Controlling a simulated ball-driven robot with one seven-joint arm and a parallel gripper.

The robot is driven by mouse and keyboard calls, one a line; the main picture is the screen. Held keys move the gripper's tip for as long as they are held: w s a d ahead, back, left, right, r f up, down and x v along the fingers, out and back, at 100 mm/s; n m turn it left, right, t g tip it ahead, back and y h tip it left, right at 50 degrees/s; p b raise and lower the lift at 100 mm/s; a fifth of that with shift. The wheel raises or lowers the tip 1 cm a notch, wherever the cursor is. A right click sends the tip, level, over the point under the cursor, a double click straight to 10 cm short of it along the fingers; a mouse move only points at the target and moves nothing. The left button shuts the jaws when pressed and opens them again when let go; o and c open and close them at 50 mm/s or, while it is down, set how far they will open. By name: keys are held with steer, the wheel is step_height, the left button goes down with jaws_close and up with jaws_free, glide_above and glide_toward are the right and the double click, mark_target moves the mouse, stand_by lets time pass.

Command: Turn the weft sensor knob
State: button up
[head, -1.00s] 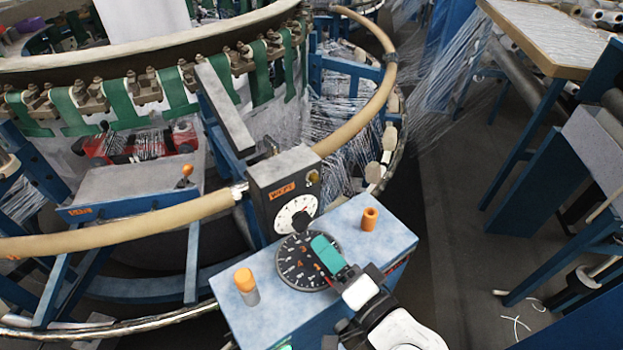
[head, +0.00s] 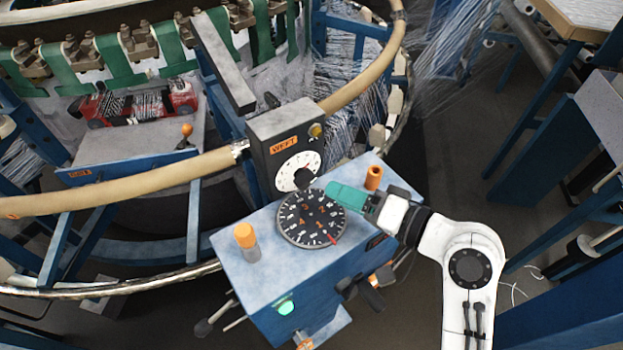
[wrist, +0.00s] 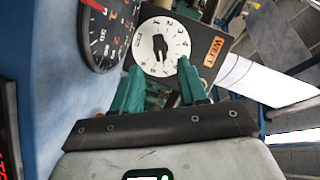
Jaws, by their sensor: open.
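The weft sensor is a dark grey box with an orange WEFT label (head: 284,145) and a white numbered dial (head: 298,172). A black knob (head: 304,179) sits on that dial. In the wrist view the knob (wrist: 160,46) lies ahead, between the lines of the two green fingers. My gripper (head: 332,193) has green fingers and is just right of and below the knob in the head view. In the wrist view my gripper (wrist: 158,88) is open with nothing between the fingers, and the knob appears beyond the fingertips. Whether the fingers touch the dial is unclear.
A large black gauge (head: 311,219) lies on the blue box top close below my gripper. An orange-topped post (head: 245,240) and an orange cylinder (head: 373,178) stand on the box. A tan ring rail (head: 130,193) runs behind.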

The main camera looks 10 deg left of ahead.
mark_target(311, 182)
steer(key=x, duration=0.7)
steer(key=shift+w+a+p, duration=0.2)
steer(key=shift+a+p, duration=0.05)
steer(key=shift+p, duration=0.1)
jaws_close()
steer(key=shift+n, duration=0.3)
steer(key=shift+r+n+h, duration=0.1)
steer(key=shift+n+h, duration=0.3)
steer(key=shift+s+n+t+h+p, duration=0.1)
steer(key=shift+n+t+h+p, duration=0.55)
steer(key=shift+n, duration=0.65)
